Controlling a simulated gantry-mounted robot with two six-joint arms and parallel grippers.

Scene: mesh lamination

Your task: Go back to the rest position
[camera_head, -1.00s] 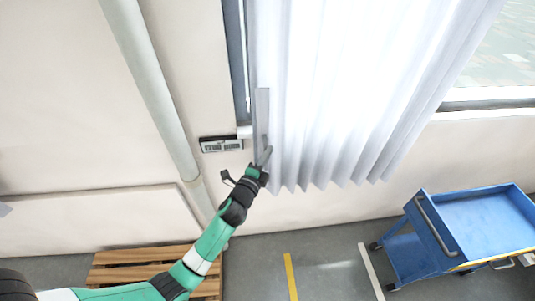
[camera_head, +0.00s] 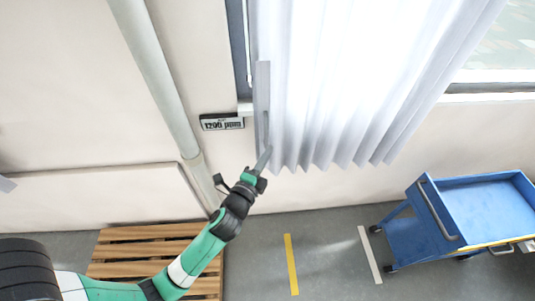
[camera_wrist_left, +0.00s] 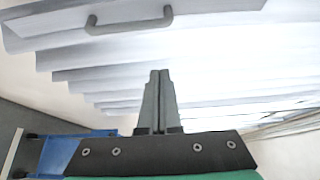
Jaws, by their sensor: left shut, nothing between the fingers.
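My left gripper (camera_head: 264,158) is shut and empty in the head view, just below the lower left edge of a white pleated curtain (camera_head: 330,80). Its closed fingers (camera_wrist_left: 158,95) also show in the left wrist view, pointing toward the curtain folds. A grey bar with a handle (camera_head: 263,110) runs down the curtain's left edge. The handle (camera_wrist_left: 130,22) shows at the top of the left wrist view, apart from the fingertips. My right gripper is not in view.
A blue cart (camera_head: 470,215) stands at the right. A wooden pallet (camera_head: 150,245) lies at lower left. A pipe (camera_head: 155,75) runs down the wall beside a small display panel (camera_head: 221,122). The floor between pallet and cart is clear.

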